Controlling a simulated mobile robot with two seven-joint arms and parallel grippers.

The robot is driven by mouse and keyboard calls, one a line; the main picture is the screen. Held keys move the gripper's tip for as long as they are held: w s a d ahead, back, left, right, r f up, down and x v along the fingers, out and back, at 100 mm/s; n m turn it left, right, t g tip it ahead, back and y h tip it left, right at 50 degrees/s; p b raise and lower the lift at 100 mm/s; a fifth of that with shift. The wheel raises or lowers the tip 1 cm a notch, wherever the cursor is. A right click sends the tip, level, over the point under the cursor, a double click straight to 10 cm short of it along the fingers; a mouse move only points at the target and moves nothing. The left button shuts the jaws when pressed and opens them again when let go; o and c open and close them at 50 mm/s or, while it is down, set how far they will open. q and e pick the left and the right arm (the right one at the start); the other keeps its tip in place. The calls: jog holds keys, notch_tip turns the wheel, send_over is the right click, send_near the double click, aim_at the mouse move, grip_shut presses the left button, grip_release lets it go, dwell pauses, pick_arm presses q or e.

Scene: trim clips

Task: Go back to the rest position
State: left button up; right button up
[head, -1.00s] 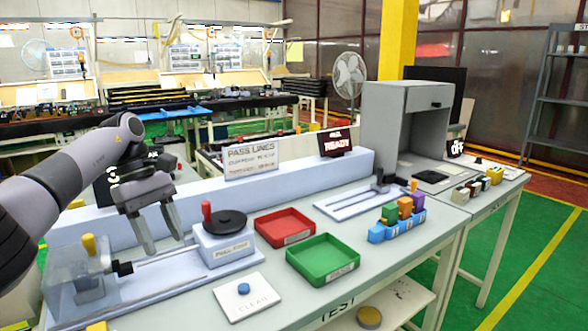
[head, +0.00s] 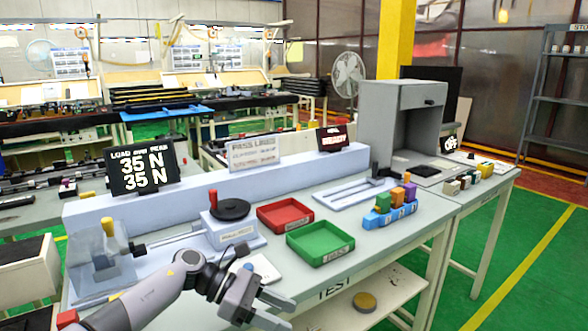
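My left gripper (head: 288,313) is at the bottom of the head view, in front of the bench's near edge. Its two fingers point right and stand apart with nothing between them. My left arm (head: 175,290) comes in from the lower left and covers part of the bench front and of the white CLEAR plate (head: 265,268). My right gripper is not in view.
The bench holds a pull tester (head: 228,230), a red tray (head: 285,215), a green tray (head: 320,243) and a blue rack (head: 390,214) with coloured clips. A load display (head: 142,170) reads 35 N twice. A grey booth (head: 400,125) stands right.

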pick_arm(q)
jog(key=s+d+f+n+t+h, duration=0.35)
jog(key=n+t+h, duration=0.35)
jog(key=n, duration=0.8)
jog(key=s+a+f+n+t+y, duration=0.35)
jog(key=a+n+t+y, duration=0.2)
jog(key=n, duration=0.65)
jog(key=s+a+f+n+t+y, duration=0.3)
jog(key=a+f+n+t+y, duration=0.3)
jog(key=n, duration=0.7)
jog(key=s+a+f+n+g+y, duration=0.3)
jog(key=s+a+f+n, duration=0.1)
jog(key=s+n, duration=0.2)
jog(key=s+a+f+n+g+y, duration=0.3)
jog(key=s+a+n, duration=0.2)
jog(key=s, duration=0.3)
jog(key=shift+s+a+f+n, duration=0.25)
jog(key=shift+s+f+n, duration=0.15)
jog(key=shift+n, duration=0.5)
